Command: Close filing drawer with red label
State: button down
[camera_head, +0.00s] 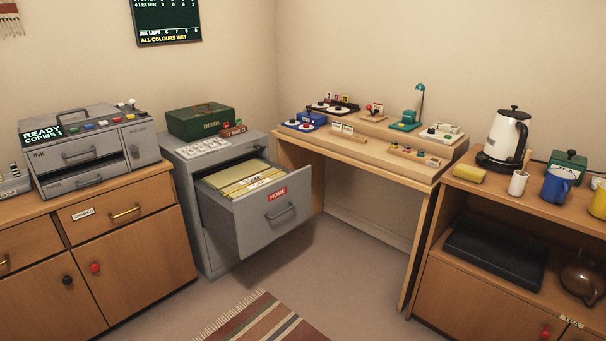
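The grey filing drawer (262,221) stands pulled out of its grey metal cabinet (190,225), left of the picture's middle. Its front carries a red label (277,195) that reads "HOME" and a grey handle (281,211). Yellow and cream folders (240,178) fill the open drawer. My gripper is not in view.
A green box (200,121) sits on the cabinet. A wooden sideboard (135,255) with a grey machine (85,150) is at left. A desk (300,149) and a shelf unit with a kettle (505,138) are at right. Floor (330,270) before the drawer is clear, with a striped rug (262,322) nearer.

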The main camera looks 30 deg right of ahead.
aim_at(251, 218)
jog(key=i, duration=1)
